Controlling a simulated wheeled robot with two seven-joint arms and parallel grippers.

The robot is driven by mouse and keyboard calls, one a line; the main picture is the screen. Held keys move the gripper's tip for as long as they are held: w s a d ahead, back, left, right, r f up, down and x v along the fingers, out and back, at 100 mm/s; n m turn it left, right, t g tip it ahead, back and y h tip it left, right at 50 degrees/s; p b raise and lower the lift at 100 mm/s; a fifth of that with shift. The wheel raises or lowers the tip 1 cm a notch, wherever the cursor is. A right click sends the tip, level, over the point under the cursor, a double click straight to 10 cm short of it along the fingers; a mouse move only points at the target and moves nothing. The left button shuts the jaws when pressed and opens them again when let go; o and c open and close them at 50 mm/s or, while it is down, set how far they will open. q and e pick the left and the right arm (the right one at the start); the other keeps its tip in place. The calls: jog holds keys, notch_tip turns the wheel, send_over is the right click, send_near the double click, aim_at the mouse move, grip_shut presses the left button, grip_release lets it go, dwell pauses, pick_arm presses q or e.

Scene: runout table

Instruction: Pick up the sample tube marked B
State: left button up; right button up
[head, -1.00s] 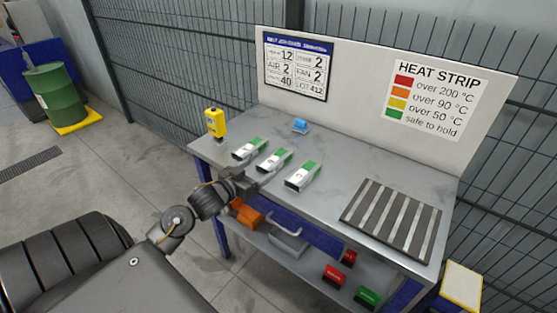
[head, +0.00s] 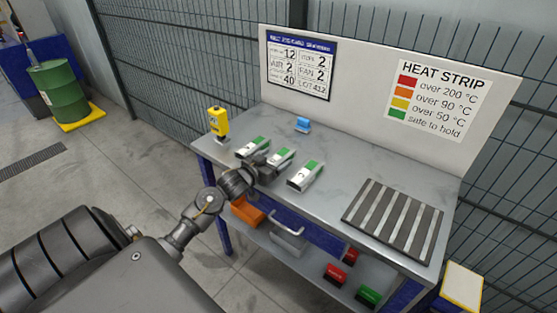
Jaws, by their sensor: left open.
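Three white sample tubes with green strips lie on the grey table: a left one (head: 253,147), a middle one (head: 283,156) and a right one (head: 306,175). Their letters are too small to read, so I cannot tell which is B. My left gripper (head: 270,166) is open, at the near end of the middle tube, and hides part of it. I cannot tell whether its fingers are around that tube or touching it. My right gripper is not in view.
A yellow device (head: 218,122) stands at the table's left corner, and a small blue object (head: 303,124) lies behind the tubes. A dark slatted rack (head: 394,219) lies on the right. A heat strip chart (head: 437,95) is on the back panel. The table between tubes and rack is clear.

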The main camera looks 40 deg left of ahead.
aim_at(274, 160)
pick_arm(q)
jog(key=c, duration=1.1)
jog(key=shift+c, duration=0.3)
jog(key=shift+r, duration=0.15)
jog(key=shift+r, duration=0.3)
notch_tip(274, 160, up, 2)
jog(key=shift+r+b, duration=0.2)
jog(key=shift+b, duration=0.1)
jog(key=s+a+r, duration=0.9)
jog(key=a, duration=0.1)
jog(key=shift+s+a+r, duration=0.15)
jog(key=shift+s+r, duration=0.1)
jog(key=shift+r, duration=0.15)
